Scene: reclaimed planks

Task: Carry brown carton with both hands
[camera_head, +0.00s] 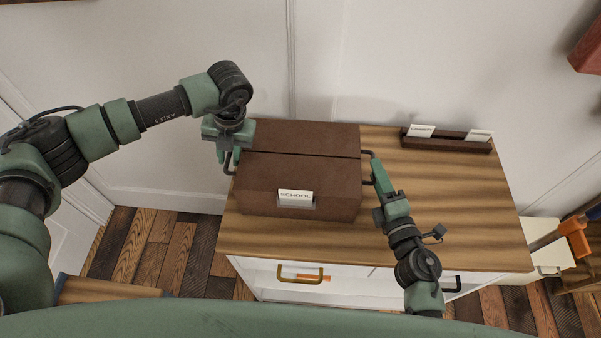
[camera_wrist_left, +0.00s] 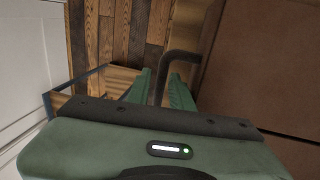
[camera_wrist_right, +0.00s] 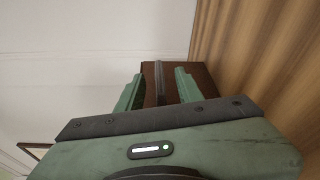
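The brown carton (camera_head: 300,185) sits on the wood-topped cabinet, with a white "SCHOOL" label (camera_head: 296,197) on its front and a dark handle on each side. My left gripper (camera_head: 228,148) is at its left handle (camera_head: 230,165). In the left wrist view the fingers (camera_wrist_left: 163,85) are apart, with the handle bar (camera_wrist_left: 182,56) running down between them. My right gripper (camera_head: 376,172) is at the right handle (camera_head: 368,153). In the right wrist view its fingers (camera_wrist_right: 160,88) are wide apart with the handle (camera_wrist_right: 158,78) between them. The carton's underside is hidden.
The cabinet's white front has a drawer handle (camera_head: 300,275). An orange-handled object (camera_head: 574,240) is at the far right.

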